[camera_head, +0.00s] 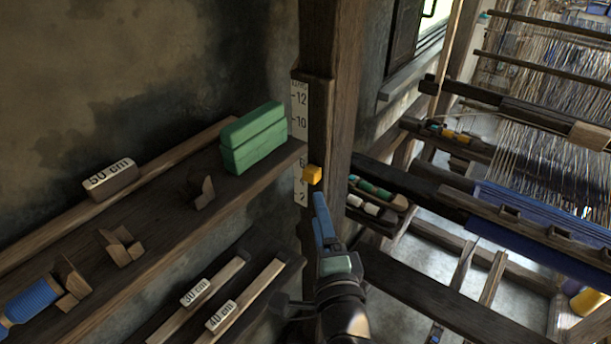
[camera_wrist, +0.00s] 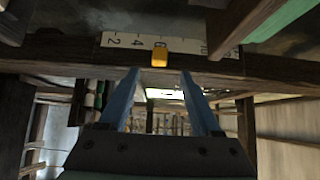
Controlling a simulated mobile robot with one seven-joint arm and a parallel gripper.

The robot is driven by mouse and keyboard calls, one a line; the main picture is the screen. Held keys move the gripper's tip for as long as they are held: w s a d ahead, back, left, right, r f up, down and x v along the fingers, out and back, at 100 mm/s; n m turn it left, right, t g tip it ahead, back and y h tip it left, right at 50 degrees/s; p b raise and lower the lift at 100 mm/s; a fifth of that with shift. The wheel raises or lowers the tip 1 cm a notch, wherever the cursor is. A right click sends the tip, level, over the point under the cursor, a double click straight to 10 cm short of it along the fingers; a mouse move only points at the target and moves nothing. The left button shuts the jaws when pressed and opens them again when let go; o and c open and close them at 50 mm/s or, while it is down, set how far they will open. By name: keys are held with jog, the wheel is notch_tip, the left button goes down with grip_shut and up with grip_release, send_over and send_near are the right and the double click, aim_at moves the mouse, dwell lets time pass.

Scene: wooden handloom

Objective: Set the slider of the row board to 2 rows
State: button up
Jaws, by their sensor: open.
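The row board (camera_head: 299,98) is a pale upright scale on a wooden post, with numbers rising from 2 at the bottom to 12. Its slider (camera_head: 312,175) is a small orange-yellow block. In the wrist view the board (camera_wrist: 117,41) lies sideways, and the slider (camera_wrist: 160,58) sits at about the 6 mark. My gripper (camera_head: 319,196) is just below and in front of the slider. In the wrist view my gripper (camera_wrist: 160,76) has its blue fingers spread and empty, with the slider ahead, centred between their lines. The slider does not appear gripped.
A shelf (camera_head: 180,215) left of the post holds a green box (camera_head: 253,138) close to the board and a 50 cm block (camera_head: 110,179). Lower rails carry 30 cm and 40 cm labels. The loom (camera_head: 540,130) and a bobbin tray (camera_head: 375,211) stand right.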

aim_at(310, 179)
jog(key=w, duration=0.3)
jog(key=w+a, duration=0.1)
jog(key=w, duration=0.2)
jog(key=w+p, duration=0.1)
jog(key=w, duration=0.2)
jog(key=shift+w+a, duration=0.1)
jog(key=shift+a, duration=0.2)
jog(key=shift+c, duration=0.3)
grip_shut()
dwell(0.8)
